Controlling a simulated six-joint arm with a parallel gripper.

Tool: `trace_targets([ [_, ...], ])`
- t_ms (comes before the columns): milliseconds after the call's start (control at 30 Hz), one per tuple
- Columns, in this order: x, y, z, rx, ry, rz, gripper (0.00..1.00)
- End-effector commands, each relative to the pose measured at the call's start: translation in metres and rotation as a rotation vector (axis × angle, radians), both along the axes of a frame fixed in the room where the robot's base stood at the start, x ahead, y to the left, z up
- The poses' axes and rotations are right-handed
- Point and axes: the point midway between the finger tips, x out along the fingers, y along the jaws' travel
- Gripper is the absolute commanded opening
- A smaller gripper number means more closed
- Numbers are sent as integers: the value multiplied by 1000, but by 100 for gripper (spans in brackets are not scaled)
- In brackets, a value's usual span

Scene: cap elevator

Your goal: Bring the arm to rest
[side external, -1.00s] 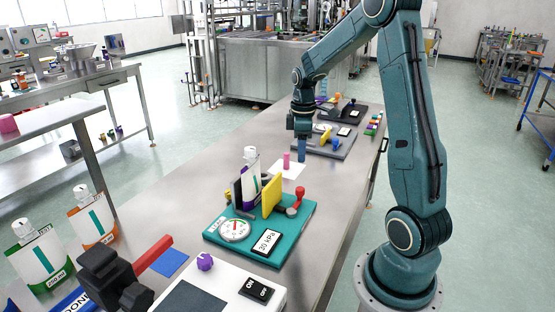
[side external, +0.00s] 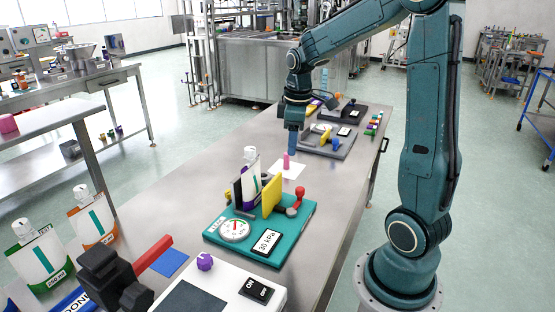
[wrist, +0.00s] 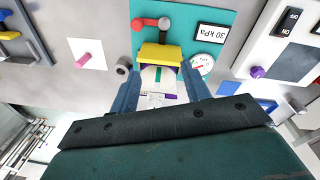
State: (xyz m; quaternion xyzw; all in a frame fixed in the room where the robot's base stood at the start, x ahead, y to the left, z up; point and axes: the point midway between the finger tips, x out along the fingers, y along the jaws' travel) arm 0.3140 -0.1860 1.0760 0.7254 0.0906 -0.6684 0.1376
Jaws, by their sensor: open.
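My gripper (side external: 292,151) hangs over the steel table, fingers down, near the pink peg in the side view. In the wrist view its two blue fingers (wrist: 161,95) are spread wide with nothing gripped. A white pouch (side external: 253,172) stands upright in the teal station (side external: 225,251), between a dark plate and a yellow plate (side external: 272,195). In the wrist view the pouch (wrist: 158,76) shows in the gap between the fingers, but the side view shows my gripper apart from it.
A pink peg (side external: 286,161) stands on a white sheet behind the teal station. A grey station (side external: 322,146) and a black one lie farther back. In front are a white switch box (side external: 225,293), a black clamp with a red bar, and pouches at the left.

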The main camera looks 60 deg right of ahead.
Motion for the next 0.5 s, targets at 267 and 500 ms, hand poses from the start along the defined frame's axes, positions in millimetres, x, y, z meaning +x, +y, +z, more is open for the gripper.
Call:
trace_targets([
  [267,-21,64,39,-16,-107,-74,47],
  [500,-50,111,59,0,-200,-140,47],
])
